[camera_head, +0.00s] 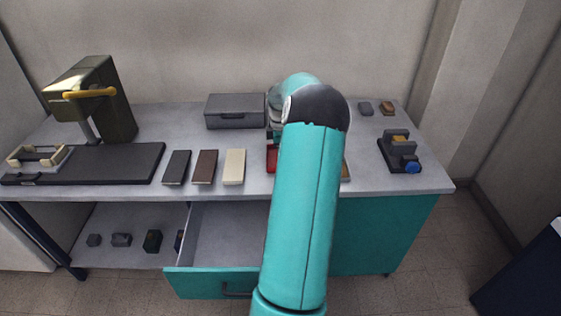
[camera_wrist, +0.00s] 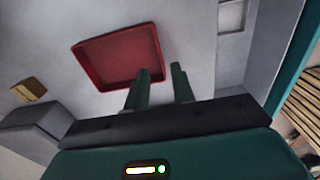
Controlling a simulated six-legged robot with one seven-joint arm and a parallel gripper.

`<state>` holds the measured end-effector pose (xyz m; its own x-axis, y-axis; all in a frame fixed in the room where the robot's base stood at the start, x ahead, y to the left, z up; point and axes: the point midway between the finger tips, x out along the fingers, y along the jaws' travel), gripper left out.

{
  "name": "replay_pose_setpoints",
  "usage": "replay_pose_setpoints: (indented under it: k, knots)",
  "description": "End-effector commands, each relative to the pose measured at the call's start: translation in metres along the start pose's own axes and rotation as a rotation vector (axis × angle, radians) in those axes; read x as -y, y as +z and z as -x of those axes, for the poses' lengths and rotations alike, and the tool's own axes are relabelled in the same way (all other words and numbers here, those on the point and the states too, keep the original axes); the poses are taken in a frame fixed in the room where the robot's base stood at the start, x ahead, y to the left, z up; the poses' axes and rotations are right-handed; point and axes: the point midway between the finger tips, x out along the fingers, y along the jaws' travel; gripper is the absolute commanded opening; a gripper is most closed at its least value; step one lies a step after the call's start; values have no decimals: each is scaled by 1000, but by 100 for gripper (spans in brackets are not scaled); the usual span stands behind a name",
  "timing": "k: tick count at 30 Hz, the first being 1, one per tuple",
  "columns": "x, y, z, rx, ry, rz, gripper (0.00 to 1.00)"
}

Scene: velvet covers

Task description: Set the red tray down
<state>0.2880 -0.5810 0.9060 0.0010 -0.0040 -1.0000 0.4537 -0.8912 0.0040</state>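The red tray (camera_wrist: 118,58) is a shallow square with a raised rim, lying on a pale grey surface in the wrist view. In the head view only a small red part of it (camera_head: 271,160) shows on the counter, left of my arm; the rest is hidden. My gripper (camera_wrist: 161,70) is at the tray's right side in the wrist view. One finger overlaps the tray's inside and the other is outside its right rim. The fingers stand apart with a visible gap, wider than the rim. In the head view my arm hides the gripper.
The grey counter (camera_head: 185,115) holds a lidded grey box (camera_head: 235,111), dark (camera_head: 177,167), brown (camera_head: 205,167) and cream (camera_head: 234,167) slabs, and a coffee-machine-like device (camera_head: 95,100) at left. A blue-knobbed device (camera_head: 400,150) stands at right. A drawer (camera_head: 228,235) is open below the counter.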

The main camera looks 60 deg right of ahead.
Motion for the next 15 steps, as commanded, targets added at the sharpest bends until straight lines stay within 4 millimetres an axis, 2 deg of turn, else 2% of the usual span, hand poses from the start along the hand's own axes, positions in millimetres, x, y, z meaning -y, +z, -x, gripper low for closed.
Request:
replay_pose_setpoints:
  k: [3,6,10,15]
  knots:
    - [-1,0,28,1,5,0,25]
    - [0,0,44,0,2,-1,25]
    - [0,0,58,0,2,-1,25]
    - [0,0,62,0,-1,0,25]
